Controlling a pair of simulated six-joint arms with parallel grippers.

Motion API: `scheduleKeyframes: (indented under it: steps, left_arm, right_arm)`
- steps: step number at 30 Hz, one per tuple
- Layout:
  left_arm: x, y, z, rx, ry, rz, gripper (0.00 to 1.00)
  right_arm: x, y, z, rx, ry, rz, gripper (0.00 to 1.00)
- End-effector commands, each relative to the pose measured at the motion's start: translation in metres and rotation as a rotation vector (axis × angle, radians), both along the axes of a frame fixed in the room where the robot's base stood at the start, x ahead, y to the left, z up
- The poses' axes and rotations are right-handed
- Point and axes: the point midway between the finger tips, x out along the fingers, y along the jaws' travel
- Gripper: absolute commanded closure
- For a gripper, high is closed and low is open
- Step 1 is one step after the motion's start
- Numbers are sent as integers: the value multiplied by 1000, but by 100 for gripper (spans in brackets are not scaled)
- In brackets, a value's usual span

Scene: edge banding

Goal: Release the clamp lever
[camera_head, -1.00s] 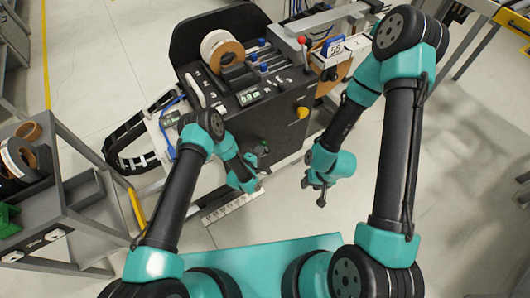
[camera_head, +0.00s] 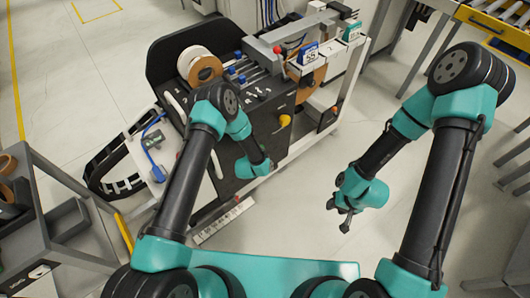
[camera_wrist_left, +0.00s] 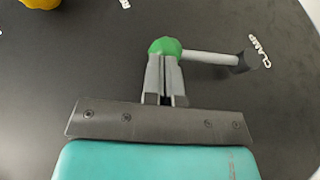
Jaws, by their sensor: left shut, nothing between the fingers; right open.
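The clamp lever (camera_wrist_left: 208,58) shows in the left wrist view on a black panel. It has a green hub (camera_wrist_left: 165,45) and a grey arm pointing right to a dark end beside the word CLAMP. My left gripper (camera_wrist_left: 164,66) is shut and empty, with its tips at the hub's lower edge; I cannot tell whether they touch it. In the head view my left gripper (camera_head: 263,167) is at the machine's front panel, and the lever cannot be made out there. My right gripper (camera_head: 345,217) is open and empty over the floor, right of the machine.
The edge banding machine (camera_head: 250,108) carries a tape roll (camera_head: 199,64) and a yellow knob (camera_head: 284,120); the knob also shows at the top left of the left wrist view (camera_wrist_left: 40,3). A grey cart (camera_head: 65,222) stands at the left. Floor right of the machine is clear.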

Motion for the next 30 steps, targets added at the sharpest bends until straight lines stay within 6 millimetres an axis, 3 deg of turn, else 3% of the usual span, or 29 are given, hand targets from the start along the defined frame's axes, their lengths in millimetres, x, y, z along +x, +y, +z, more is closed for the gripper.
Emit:
scheduleKeyframes:
  steps: [20,30]
  left_arm:
    - [3,3,-1,-2,-3,10,100]
    - [-20,0,15,-1,-1,-4,100]
  right_arm:
    - [0,0,0,0,0,0,57]
    - [0,0,0,0,0,0,57]
